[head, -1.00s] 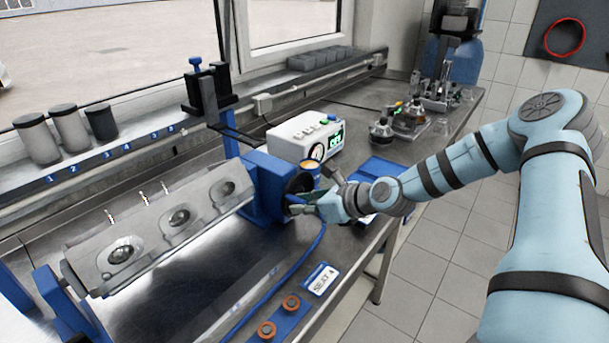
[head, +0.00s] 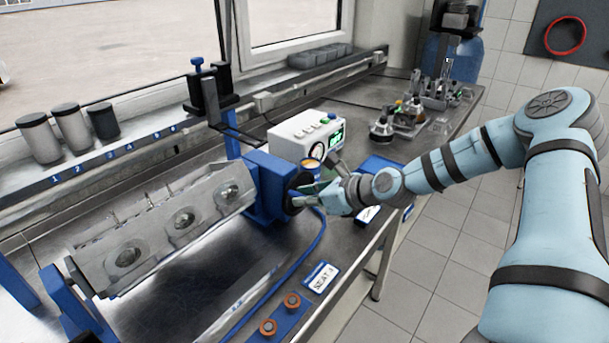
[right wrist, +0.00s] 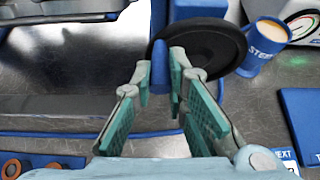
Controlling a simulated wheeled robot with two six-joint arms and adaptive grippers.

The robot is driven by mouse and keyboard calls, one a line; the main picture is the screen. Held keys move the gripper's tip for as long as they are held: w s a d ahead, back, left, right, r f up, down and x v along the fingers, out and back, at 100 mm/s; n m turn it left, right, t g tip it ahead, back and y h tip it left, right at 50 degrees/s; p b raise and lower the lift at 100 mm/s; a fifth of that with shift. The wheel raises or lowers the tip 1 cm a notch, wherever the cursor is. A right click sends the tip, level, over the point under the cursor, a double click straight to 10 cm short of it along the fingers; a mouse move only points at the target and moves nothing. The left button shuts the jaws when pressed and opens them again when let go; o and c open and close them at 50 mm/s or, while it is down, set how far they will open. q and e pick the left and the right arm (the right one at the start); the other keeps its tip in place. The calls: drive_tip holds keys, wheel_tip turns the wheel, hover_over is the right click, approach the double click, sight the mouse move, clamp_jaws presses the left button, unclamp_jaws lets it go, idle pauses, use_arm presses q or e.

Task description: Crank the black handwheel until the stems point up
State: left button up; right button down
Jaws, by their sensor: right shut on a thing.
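The black handwheel (right wrist: 205,45) shows in the right wrist view, with a blue crank grip (right wrist: 159,68) standing out from it. My right gripper (right wrist: 162,75) is shut on this grip. In the head view my right gripper (head: 318,197) is at the right end of the blue stand (head: 268,190), partly hiding the wheel. The grey cylinder head (head: 160,232) hangs in the stand, its face with round chambers turned toward me and tilted. The thin stems (head: 150,202) stick out along its far edge, foreshortened and leaning toward the window. My left gripper is not in view.
A blue mug (right wrist: 262,50) stands close beside the wheel, with a white gauge box (head: 305,135) behind it. A blue hose (head: 312,250) runs in front of the stand. Orange rings (head: 268,327) lie at the bench's front edge.

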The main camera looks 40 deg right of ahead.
drive_tip(key=shift+r, duration=0.1)
drive_tip(key=shift+d+r, duration=0.25)
drive_tip(key=shift+r, duration=0.1)
idle(0.3)
drive_tip(key=shift+w+d+r+p, duration=0.15)
drive_tip(key=shift+d+r+p, duration=0.2)
drive_tip(key=shift+p, duration=0.05)
drive_tip(key=shift+d+r, duration=0.25)
drive_tip(key=shift+d, duration=0.1)
drive_tip(key=shift+w+d, duration=0.1)
